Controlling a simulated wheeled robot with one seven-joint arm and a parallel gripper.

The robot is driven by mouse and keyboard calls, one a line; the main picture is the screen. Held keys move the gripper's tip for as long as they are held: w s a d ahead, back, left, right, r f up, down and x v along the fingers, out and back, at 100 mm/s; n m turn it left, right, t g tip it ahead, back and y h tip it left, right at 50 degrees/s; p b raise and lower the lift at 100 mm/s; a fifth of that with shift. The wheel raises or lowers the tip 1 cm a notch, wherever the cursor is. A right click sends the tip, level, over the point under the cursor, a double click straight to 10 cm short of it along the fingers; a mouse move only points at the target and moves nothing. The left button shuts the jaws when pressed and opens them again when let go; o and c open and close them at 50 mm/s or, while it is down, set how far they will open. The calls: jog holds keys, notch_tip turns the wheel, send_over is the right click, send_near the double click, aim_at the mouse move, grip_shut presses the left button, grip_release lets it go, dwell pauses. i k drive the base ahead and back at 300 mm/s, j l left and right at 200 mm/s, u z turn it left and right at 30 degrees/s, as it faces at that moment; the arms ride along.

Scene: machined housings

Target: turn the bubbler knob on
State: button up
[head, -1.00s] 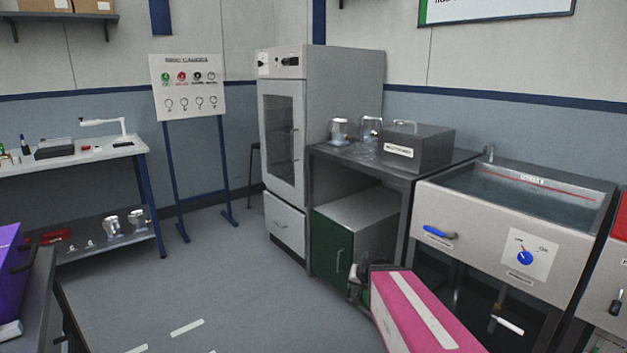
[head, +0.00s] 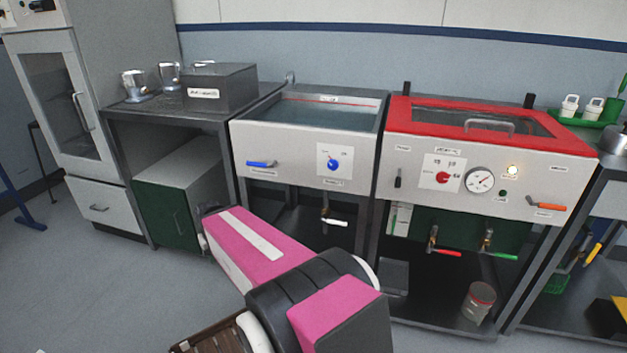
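A blue round knob (head: 333,165) sits on a white plate on the front of an open, water-filled tank (head: 255,139). Marks stand above the knob on both sides, and a label is below it; both are too small to read surely. A red round knob (head: 443,177) sits on the front of the red-topped unit to the right. I cannot read which knob is labelled bubbler. My pink and black arm crosses the lower middle, in front of and below the tank and apart from the knobs. My gripper is not clearly visible.
A blue lever (head: 261,164) is left of the blue knob. Valves with white, red and green handles hang below. Open floor lies at the lower left.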

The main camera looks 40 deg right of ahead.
aim_at(332, 163)
jog(key=z, duration=1.5)
